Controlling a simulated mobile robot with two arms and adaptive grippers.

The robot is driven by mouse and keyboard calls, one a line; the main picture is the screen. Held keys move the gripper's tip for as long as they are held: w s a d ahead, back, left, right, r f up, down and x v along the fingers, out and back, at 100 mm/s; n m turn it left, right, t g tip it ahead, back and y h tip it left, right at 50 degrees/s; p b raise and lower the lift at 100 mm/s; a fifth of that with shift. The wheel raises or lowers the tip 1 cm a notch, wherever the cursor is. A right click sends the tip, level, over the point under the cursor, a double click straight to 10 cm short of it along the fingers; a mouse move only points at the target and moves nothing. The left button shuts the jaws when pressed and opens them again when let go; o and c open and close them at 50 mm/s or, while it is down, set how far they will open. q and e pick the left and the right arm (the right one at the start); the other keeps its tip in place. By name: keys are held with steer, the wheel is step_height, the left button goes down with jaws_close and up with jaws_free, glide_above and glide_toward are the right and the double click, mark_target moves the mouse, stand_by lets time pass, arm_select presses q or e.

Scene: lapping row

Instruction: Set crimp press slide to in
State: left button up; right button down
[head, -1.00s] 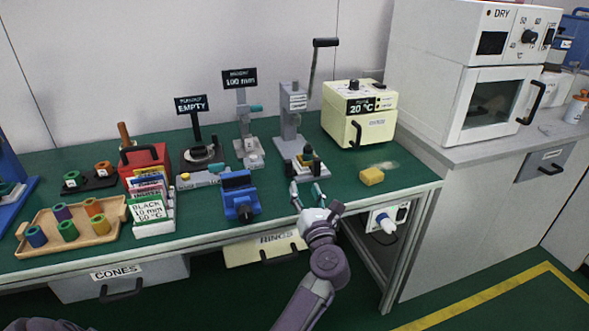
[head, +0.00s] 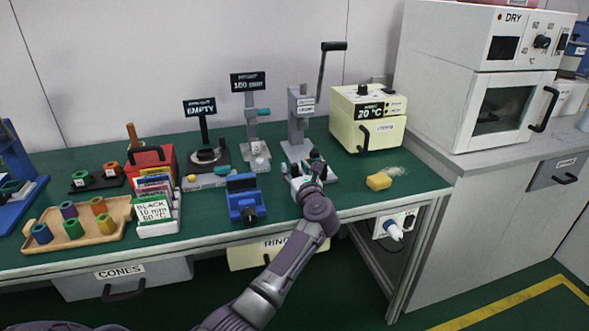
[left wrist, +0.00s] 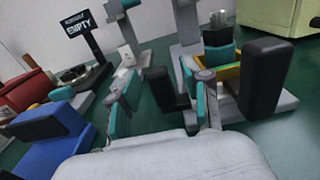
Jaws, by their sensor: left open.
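The crimp press (head: 301,128) is a grey stand with a tall black-ended lever, standing toward the back of the green bench. Its low grey base carries a slide (head: 316,159) with dark, teal and yellowish parts, partly hidden by my gripper in the head view. In the left wrist view, the slide (left wrist: 226,72) has upright black blocks, a large one at right and a smaller one nearer the middle. My left gripper (head: 307,176) is open at the front of the press base. Its teal-padded fingers (left wrist: 163,105) stand apart, the smaller black block appearing between them; contact cannot be told.
A blue vise (head: 244,200) stands left of the press, with a display stand (head: 248,115) behind. A cream oven (head: 368,122) and yellow sponge (head: 379,181) are to the right. A wooden tray (head: 118,224) and card box (head: 158,214) are at left.

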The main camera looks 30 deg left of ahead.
arm_select(q)
steer(key=shift+w+a, duration=0.3)
steer(key=shift+a, duration=0.1)
jaws_close()
